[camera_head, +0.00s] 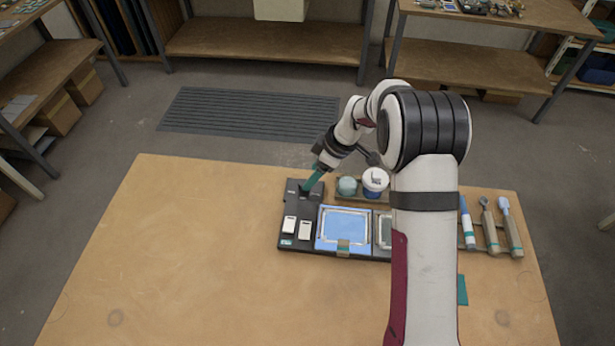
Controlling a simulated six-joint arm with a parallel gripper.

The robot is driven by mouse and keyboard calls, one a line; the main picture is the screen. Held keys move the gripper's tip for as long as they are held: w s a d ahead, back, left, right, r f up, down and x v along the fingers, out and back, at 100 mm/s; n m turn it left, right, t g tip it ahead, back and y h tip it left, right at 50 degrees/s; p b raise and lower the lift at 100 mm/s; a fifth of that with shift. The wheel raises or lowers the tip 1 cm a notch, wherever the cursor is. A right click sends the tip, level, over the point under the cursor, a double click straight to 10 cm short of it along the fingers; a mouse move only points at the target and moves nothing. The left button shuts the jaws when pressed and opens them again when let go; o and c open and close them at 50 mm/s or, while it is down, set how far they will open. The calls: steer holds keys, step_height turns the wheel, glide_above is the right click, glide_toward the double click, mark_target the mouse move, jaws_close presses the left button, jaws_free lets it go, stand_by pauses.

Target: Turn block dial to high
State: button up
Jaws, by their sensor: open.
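A black control block (298,209) lies on the wooden table, left of a blue framed panel. My gripper (307,189), with teal fingers, reaches down to the top part of this block from the upper right. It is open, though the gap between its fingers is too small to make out. The dial is not clearly visible; dark shapes show on the block around my fingertips, and I cannot tell whether I touch one. The dial's setting and its marks are too small to read.
The blue framed panel (343,228) adjoins the block on the right. A pale green jar (347,186) and a white-and-blue pot (375,181) stand behind it. Several handled tools (489,226) lie at the right. My arm hides part of the middle. The table's left side (180,260) is clear.

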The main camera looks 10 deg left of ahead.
steer(key=x, duration=0.5)
steer(key=shift+r, duration=0.1)
jaws_close()
